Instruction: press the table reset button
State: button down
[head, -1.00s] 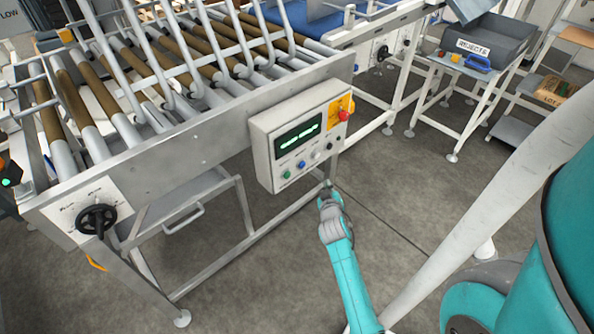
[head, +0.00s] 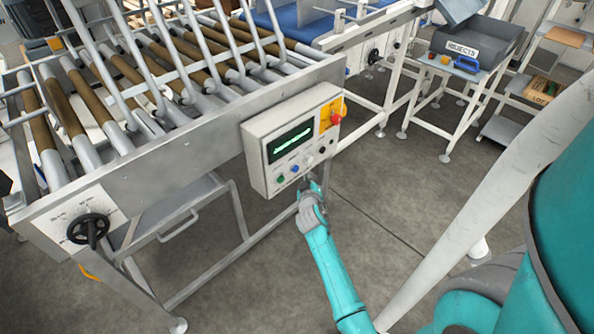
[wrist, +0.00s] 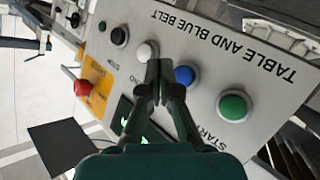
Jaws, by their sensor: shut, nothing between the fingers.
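The control panel (head: 256,157) is a light grey box on the side of the roller table. In the wrist view its face (wrist: 215,60) appears upside down, lettered "TABLE AND BLUE BELT". It has a green button (wrist: 233,106) by "START", a blue button (wrist: 186,75), a white button (wrist: 147,50) and a black button (wrist: 119,36) by "STOP". My gripper (wrist: 160,70) is shut and empty, its tips showing between the white and blue buttons. Contact cannot be told. The fingers hide part of the lettering, and I read no reset label. In the head view my gripper (head: 312,187) is just below the panel.
A red mushroom button (wrist: 82,88) on a yellow plate is on the same panel. The roller table (head: 190,125) extends left, with a black handwheel (head: 88,230) on its side. A rejects tray (head: 475,48) stands on a back-right stand. The floor right of the panel is clear.

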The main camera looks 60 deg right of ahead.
jog(key=shift+w+d, duration=0.25)
jog(key=shift+w, duration=0.75)
jog(key=shift+w, duration=0.15)
dwell(0.7)
jog(key=shift+w+d, duration=0.1)
jog(key=shift+w, duration=0.2)
jog(key=shift+w+d, duration=0.1)
jog(key=shift+w, duration=0.4)
dwell(0.9)
jog(key=shift+s, duration=0.15)
jog(key=shift+s+a, duration=0.2)
jog(key=shift+s, duration=0.6)
jog(key=shift+s+a, duration=0.2)
jog(key=shift+s, duration=0.6)
jog(key=shift+s+a, duration=0.2)
jog(key=shift+s, duration=0.65)
jog(key=shift+s+a, duration=0.2)
jog(key=shift+s, duration=0.6)
jog(key=shift+a, duration=0.1)
